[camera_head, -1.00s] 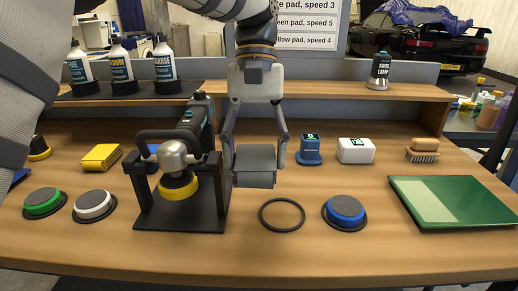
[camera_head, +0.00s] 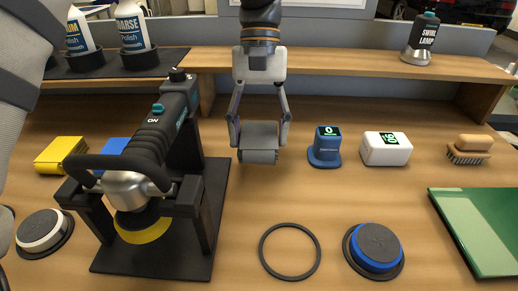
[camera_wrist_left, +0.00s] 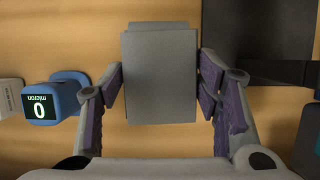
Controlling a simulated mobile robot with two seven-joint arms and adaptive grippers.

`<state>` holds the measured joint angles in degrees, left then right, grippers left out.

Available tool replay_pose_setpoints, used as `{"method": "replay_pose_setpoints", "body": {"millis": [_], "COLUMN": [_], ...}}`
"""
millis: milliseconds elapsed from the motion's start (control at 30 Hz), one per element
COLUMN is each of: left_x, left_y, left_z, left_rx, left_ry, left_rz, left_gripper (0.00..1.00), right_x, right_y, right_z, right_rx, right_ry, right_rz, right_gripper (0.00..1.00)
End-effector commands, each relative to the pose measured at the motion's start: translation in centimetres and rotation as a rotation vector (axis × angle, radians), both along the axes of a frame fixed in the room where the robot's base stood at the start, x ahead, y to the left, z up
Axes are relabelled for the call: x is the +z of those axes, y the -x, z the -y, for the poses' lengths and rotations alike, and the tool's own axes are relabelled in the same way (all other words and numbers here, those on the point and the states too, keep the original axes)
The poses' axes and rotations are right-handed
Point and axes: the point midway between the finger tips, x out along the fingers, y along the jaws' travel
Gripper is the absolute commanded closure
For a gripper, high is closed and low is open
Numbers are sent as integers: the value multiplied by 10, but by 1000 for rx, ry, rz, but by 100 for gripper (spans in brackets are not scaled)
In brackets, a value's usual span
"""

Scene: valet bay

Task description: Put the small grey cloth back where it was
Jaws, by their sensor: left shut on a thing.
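The small grey cloth (camera_head: 259,134) is a folded grey block between the fingers of my left gripper (camera_head: 260,148). In the left wrist view the cloth (camera_wrist_left: 160,78) lies between the purple-padded fingers of that gripper (camera_wrist_left: 161,84), with wood behind it. My left gripper is shut on it. It is to the right of the polisher stand and left of the blue gauge (camera_head: 326,146). Whether the cloth touches the bench top is not clear. My right gripper is not in view.
The polisher (camera_head: 150,150) rests on a black stand (camera_head: 218,215) at the left. Yellow (camera_head: 60,154) and blue (camera_head: 114,148) cloths lie behind it. A white meter (camera_head: 386,149) and brush (camera_head: 469,149) are to the right. A black ring (camera_head: 264,256) and blue pad (camera_head: 376,247) lie in front.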

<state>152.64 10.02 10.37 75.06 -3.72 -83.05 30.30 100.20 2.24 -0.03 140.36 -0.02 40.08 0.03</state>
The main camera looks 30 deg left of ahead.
Motion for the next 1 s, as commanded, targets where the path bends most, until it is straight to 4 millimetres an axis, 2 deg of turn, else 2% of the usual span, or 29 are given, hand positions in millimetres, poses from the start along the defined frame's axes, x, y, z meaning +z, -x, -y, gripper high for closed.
{"method": "replay_pose_setpoints", "body": {"millis": [100, 200, 567, 600, 667, 1000], "left_x": [-28, -41, -45, -46, -46, -44], "left_y": [1, 1, 1, 0, 0, 0], "left_z": [0, 0, 0, 0, 0, 0], "left_rx": [1, 1, 0, 0, 0, 0], "left_ry": [2, 0, 0, 0, 0, 0], "left_rz": [-7, -3, -1, -1, -1, -1], "left_gripper": [69, 69, 69, 36, 22, 22], "right_x": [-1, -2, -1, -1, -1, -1], "right_y": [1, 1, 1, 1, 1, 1], "right_z": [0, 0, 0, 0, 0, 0], "right_rx": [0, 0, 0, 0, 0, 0], "right_ry": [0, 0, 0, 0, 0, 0], "right_rz": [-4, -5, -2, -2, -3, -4], "right_gripper": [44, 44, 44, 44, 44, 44]}}
